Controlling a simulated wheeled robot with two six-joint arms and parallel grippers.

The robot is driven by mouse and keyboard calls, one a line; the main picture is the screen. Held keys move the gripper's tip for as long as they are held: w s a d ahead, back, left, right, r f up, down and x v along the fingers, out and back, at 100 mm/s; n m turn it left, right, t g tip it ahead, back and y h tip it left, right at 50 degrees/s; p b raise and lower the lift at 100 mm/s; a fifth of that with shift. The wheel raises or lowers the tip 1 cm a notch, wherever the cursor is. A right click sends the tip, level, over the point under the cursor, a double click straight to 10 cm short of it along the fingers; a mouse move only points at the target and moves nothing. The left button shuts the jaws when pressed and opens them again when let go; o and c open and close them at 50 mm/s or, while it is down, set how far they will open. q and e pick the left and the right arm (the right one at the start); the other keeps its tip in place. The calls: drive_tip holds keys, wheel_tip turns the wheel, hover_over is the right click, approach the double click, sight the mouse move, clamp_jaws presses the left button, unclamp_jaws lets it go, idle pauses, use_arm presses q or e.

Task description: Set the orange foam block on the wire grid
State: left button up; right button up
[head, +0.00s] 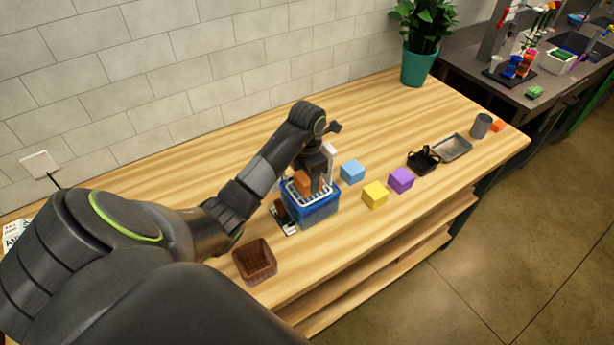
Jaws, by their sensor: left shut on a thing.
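The orange foam block (301,181) is at my left gripper (309,184), which is shut on it. The gripper points down and partly hides the block. The white wire grid (322,196) lies across the top of a blue box (313,211). The block is over or on the grid; I cannot tell whether it touches the wires. My right gripper does not show.
Blue (352,171), yellow (375,195) and purple (401,180) blocks stand right of the box. A brown basket (255,261) is in front. A black basket (423,160), metal tray (452,147) and grey cup (481,126) stand farther right.

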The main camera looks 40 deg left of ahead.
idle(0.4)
use_arm(q)
drive_tip(key=o, duration=1.1)
drive_tip(key=shift+o, duration=0.2)
drive_tip(key=o, duration=0.4)
drive_tip(key=shift+c, duration=0.2)
